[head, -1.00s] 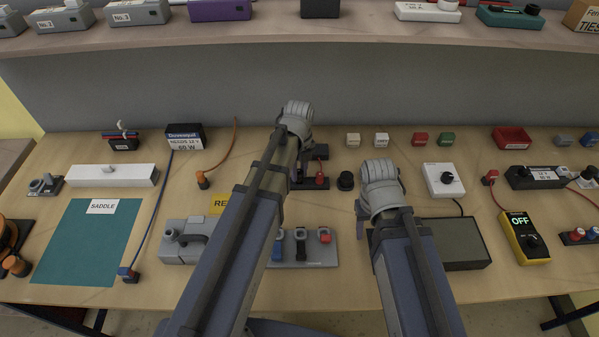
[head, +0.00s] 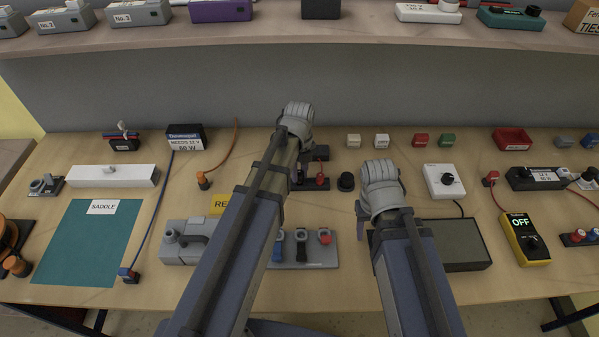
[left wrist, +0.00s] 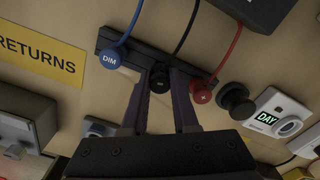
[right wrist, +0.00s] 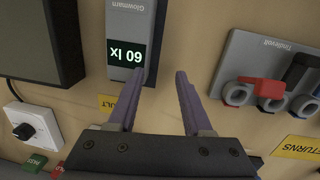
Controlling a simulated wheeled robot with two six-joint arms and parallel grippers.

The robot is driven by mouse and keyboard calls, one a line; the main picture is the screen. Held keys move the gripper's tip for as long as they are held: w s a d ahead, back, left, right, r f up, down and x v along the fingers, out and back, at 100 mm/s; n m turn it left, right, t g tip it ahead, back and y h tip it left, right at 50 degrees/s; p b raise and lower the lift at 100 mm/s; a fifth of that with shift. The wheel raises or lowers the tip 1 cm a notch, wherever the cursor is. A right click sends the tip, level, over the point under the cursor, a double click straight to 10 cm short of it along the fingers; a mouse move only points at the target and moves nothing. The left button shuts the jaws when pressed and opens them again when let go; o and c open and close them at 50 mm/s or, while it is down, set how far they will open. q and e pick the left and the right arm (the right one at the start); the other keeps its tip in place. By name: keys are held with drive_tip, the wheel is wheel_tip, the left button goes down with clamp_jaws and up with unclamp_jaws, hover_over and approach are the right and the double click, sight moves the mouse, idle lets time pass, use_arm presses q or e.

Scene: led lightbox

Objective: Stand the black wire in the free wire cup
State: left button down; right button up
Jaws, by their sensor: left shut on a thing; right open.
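My left gripper (left wrist: 160,78) is shut on the black plug (left wrist: 159,86) of the black wire (left wrist: 184,34), in the left wrist view. The plug is at a dark terminal strip (left wrist: 106,40), between a blue plug marked DIM (left wrist: 110,60) and a red plug (left wrist: 202,96). I cannot tell whether it is still seated. In the head view my left arm hides much of the strip. My right gripper (right wrist: 161,75) is open and empty near a grey meter with a lit display (right wrist: 128,48). I cannot identify the free wire cup for certain; a round black piece (head: 346,181) stands right of the strip.
A grey rack (head: 318,259) with coloured clips lies in front. A white dial box (head: 444,181) and yellow meter (head: 525,238) are right.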

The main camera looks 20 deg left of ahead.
use_arm(q)
drive_tip(key=shift+f+b, duration=0.3)
use_arm(e)
drive_tip(key=shift+f, duration=0.3)
use_arm(q)
drive_tip(key=shift+s, duration=0.1)
use_arm(e)
drive_tip(key=shift+s, duration=0.1)
use_arm(q)
drive_tip(key=shift+s+a+f+b, duration=0.25)
drive_tip(key=shift+f+b, duration=0.1)
drive_tip(key=shift+b, duration=0.2)
use_arm(e)
drive_tip(key=shift+s+a+f, duration=0.1)
drive_tip(key=shift+s+f, duration=0.25)
use_arm(q)
drive_tip(key=shift+w+d+r+p, duration=0.1)
drive_tip(key=shift+w+r+p, duration=0.1)
drive_tip(key=shift+r+p, duration=0.3)
use_arm(e)
drive_tip(key=shift+w+r, duration=0.2)
drive_tip(key=shift+r, duration=0.2)
drive_tip(key=shift+d+r, duration=0.1)
drive_tip(key=shift+d, duration=0.1)
